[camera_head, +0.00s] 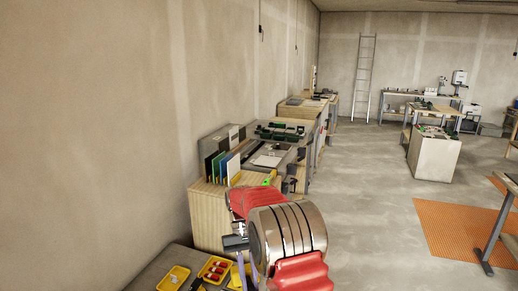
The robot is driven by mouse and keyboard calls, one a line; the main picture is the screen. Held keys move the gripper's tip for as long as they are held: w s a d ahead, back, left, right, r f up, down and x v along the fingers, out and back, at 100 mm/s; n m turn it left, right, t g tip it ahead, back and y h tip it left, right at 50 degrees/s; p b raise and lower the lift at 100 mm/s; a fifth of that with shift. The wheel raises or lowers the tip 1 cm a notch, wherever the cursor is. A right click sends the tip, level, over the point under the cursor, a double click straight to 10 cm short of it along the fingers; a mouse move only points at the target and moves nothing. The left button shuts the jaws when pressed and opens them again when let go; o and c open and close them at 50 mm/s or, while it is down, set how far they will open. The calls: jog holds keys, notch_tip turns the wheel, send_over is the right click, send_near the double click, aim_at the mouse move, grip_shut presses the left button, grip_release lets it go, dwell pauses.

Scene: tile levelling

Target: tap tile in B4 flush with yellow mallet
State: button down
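I cannot make out a tile in a spot marked B4, nor a yellow mallet, in the head view. Part of my arm, with red covers and a banded metal joint, fills the lower middle and hides what lies behind it. My gripper's fingertips cannot be made out. Upright coloured panels (222,167), green, blue, white and yellow, stand on a wooden cabinet (209,215) along the left wall; I cannot tell if they are tiles.
Yellow bins, one with red items (214,269), sit on a grey bench (152,268) at lower left. More cluttered benches line the left wall. A ladder (365,75) leans at the back. An orange floor mat (455,230) lies right. The middle floor is clear.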

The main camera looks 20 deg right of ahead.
jog(key=s+a+f, duration=0.1)
jog(key=s+f, duration=0.2)
jog(key=f, duration=0.9)
jog(key=shift+s+f, duration=0.3)
jog(key=shift+f, duration=0.05)
